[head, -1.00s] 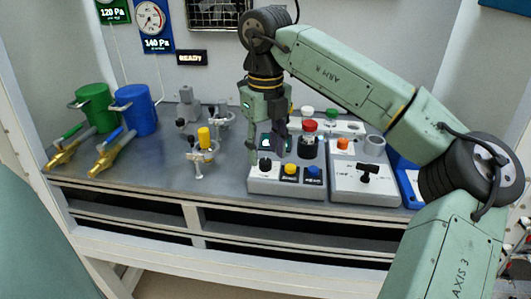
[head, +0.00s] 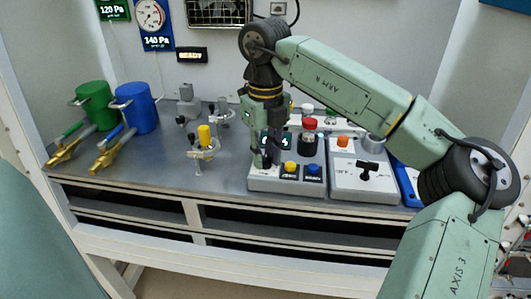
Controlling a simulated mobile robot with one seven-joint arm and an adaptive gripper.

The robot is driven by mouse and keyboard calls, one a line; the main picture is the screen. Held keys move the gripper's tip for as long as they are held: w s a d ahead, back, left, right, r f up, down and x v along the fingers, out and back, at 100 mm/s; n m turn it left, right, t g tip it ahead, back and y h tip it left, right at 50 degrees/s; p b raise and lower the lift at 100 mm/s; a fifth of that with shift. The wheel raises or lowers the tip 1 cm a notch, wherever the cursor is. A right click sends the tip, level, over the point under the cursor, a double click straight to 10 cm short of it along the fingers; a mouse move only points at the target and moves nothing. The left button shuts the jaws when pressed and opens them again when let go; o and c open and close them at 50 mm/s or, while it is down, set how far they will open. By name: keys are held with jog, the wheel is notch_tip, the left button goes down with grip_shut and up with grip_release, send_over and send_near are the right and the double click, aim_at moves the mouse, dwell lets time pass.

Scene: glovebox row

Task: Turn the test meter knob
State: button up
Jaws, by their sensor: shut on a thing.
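The test meter is a white sloped box (head: 262,185) at the front of the bench, right of the middle. It has a small display (head: 286,141), a yellow button (head: 290,168) and a blue button (head: 314,169). Its black knob (head: 266,163) is at the left of the button row, mostly hidden by my fingers. My gripper (head: 265,161) points down over the knob, with its fingers closed on it. The knob's exact angle cannot be made out.
To the right is a white box (head: 361,190) with a black T-handle (head: 368,170) and an orange button. A red-topped dark jar (head: 309,128) stands behind the meter. Left are a clamp stand with a yellow cylinder (head: 204,133) and blue and green canisters.

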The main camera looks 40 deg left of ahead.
aim_at(266, 158)
grip_shut()
jog(key=shift+n, duration=2.9)
jog(key=o, duration=0.8)
grip_release()
jog(key=shift+r, duration=0.1)
notch_tip(266, 158, up, 12)
jog(key=shift+f, duration=0.1)
